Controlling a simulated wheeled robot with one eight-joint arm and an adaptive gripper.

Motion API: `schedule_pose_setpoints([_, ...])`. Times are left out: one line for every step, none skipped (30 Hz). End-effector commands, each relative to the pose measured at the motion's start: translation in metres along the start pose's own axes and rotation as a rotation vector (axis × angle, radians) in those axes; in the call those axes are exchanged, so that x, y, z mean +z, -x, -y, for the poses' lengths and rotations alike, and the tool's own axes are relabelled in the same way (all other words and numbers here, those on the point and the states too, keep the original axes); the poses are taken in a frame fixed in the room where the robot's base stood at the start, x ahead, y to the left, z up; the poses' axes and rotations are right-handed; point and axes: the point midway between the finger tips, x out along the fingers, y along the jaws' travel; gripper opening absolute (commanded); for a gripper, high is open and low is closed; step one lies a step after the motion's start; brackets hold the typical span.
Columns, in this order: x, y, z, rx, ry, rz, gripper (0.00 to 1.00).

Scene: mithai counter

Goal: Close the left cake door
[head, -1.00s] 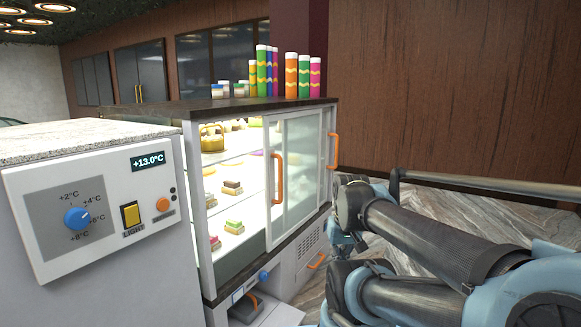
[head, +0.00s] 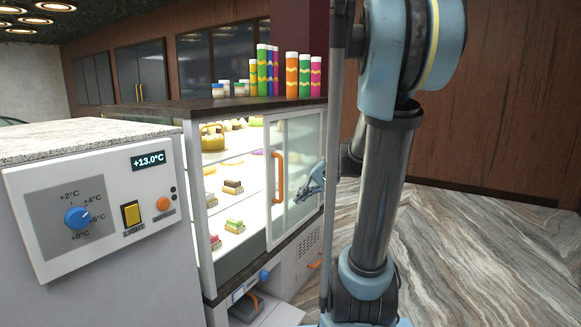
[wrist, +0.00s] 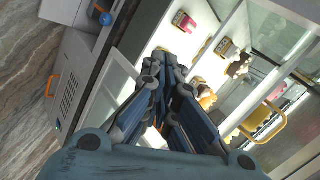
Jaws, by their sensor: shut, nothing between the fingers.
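The left cake door (head: 293,172) is a glass sliding panel with a white frame and an orange upright handle (head: 278,177). In the head view it stands at the right part of the lit display case, and the left part of the front is open. My gripper (head: 318,178) is shut and empty, in front of the glass to the right of the orange handle. In the wrist view my gripper (wrist: 172,85) points toward the case. The right door's handle is hidden behind my arm in the head view.
The lit case (head: 235,107) holds several sweets on shelves, with a yellow basket (head: 212,136) on the top shelf. Colourful tubes (head: 291,74) stand on its top. A control cabinet (head: 95,200) stands at the left. Marble floor lies clear at the right.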

Motion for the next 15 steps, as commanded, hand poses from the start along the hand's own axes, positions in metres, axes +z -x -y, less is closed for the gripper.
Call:
schedule_pose_setpoints([-0.017, -0.001, 0.004, -0.037, -0.017, -0.009, 0.0])
schedule_pose_setpoints([-0.025, -0.002, 0.007, -0.06, -0.026, -0.014, 0.0])
schedule_pose_setpoints([-0.037, -0.004, 0.011, -0.091, -0.037, -0.02, 0.0])
schedule_pose_setpoints([-0.046, -0.004, 0.013, -0.114, -0.046, -0.025, 0.0])
schedule_pose_setpoints([-0.054, -0.005, 0.015, -0.138, -0.056, -0.03, 0.0])
schedule_pose_setpoints([-0.066, -0.005, 0.017, -0.168, -0.067, -0.037, 0.0])
schedule_pose_setpoints([-0.075, -0.006, 0.019, -0.192, -0.076, -0.042, 0.0])
schedule_pose_setpoints([-0.083, -0.006, 0.021, -0.215, -0.084, -0.047, 0.0])
schedule_pose_setpoints([-0.095, -0.006, 0.022, -0.246, -0.095, -0.055, 0.0])
schedule_pose_setpoints([-0.104, -0.007, 0.023, -0.269, -0.104, -0.06, 0.0])
schedule_pose_setpoints([-0.112, -0.007, 0.023, -0.293, -0.112, -0.066, 0.0])
schedule_pose_setpoints([-0.124, -0.007, 0.024, -0.324, -0.122, -0.073, 0.0])
schedule_pose_setpoints([-0.133, -0.007, 0.024, -0.348, -0.13, -0.079, 0.0])
schedule_pose_setpoints([-0.141, -0.007, 0.024, -0.371, -0.138, -0.085, 0.0])
schedule_pose_setpoints([-0.153, -0.006, 0.023, -0.403, -0.148, -0.093, 0.0])
